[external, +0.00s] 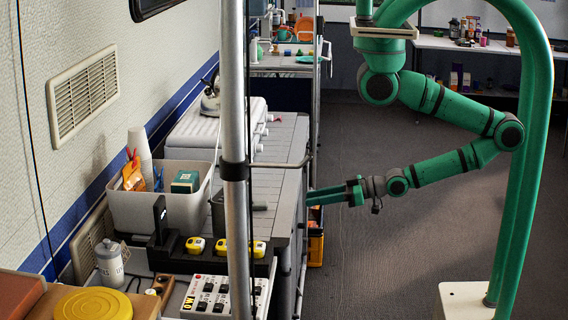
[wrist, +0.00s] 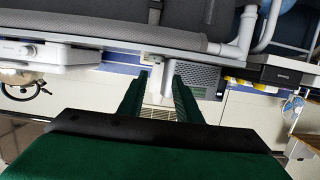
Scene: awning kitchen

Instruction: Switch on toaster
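I cannot clearly make out the toaster. A dark grey box-like thing (external: 217,214) with a short dark bar sticking out to its right stands on the counter in the external view. A pole hides part of it, and I cannot tell if it is the toaster. My gripper (external: 312,196) is at the counter's right edge, pointing left, to the right of that thing and apart from it. In the wrist view my gripper (wrist: 158,76) shows two green fingers spread apart with nothing held between them.
The slatted counter (external: 283,148) carries a white ribbed appliance (external: 203,130). A grey bin (external: 150,208) stands against the wall. Yellow devices (external: 195,246) and a white switch box (external: 207,295) are nearer. A vertical pole (external: 235,100) blocks part of the view.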

